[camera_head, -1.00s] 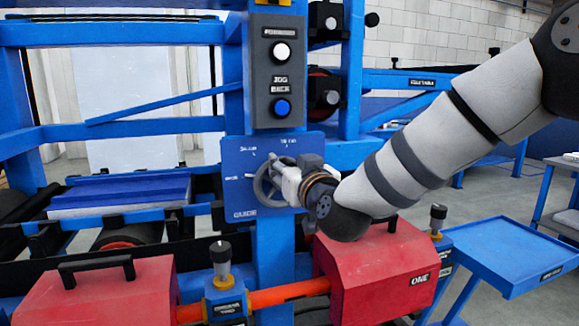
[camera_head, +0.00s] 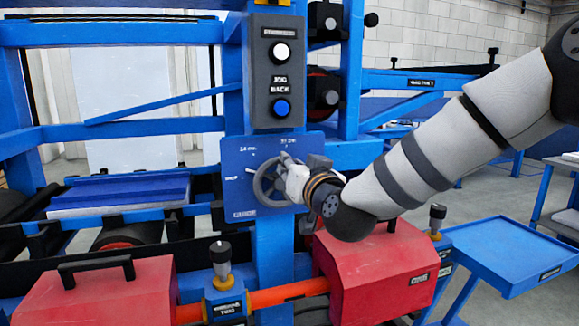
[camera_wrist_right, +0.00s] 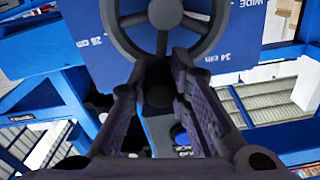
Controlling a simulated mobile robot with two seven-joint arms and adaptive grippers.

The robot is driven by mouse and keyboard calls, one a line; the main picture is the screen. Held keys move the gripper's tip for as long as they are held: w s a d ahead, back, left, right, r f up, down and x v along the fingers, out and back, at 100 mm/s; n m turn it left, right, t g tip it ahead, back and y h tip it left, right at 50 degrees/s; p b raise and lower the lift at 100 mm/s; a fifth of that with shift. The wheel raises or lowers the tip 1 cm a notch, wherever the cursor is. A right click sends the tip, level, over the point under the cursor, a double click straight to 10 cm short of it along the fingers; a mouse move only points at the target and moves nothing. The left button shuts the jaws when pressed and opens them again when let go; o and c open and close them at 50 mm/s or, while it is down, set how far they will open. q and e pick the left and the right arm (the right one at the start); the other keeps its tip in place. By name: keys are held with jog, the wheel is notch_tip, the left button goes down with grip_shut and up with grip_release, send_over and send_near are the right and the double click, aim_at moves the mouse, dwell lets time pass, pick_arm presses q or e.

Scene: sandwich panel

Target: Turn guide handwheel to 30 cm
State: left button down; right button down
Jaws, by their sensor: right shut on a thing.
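The guide handwheel (camera_head: 262,186) is a dark grey spoked wheel on a blue panel (camera_head: 236,196) with white scale markings, mounted on the blue post. My right gripper (camera_head: 286,172) reaches it from the right and is shut on it, covering the wheel's right side. In the right wrist view the wheel (camera_wrist_right: 122,36) is at the top, and my right gripper's fingers (camera_wrist_right: 158,82) lie on both sides of a dark part at its rim. There the panel reads "34 cm" and "WIDE". The pointer setting cannot be read clearly. My left gripper is not in view.
A control box (camera_head: 278,66) with a white button and a blue button sits above the panel. Red housings (camera_head: 375,270) and an orange shaft (camera_head: 290,294) lie below. A blue side table (camera_head: 515,250) stands at the right.

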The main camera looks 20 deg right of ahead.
jog(key=d+f+m, duration=0.3)
jog(key=f+m, duration=0.3)
jog(key=m, duration=1.1)
jog(key=shift+d+f, duration=0.15)
dwell(0.6)
jog(key=c, duration=1.5)
grip_release()
jog(key=shift+o, duration=0.2)
jog(key=shift+s, duration=0.1)
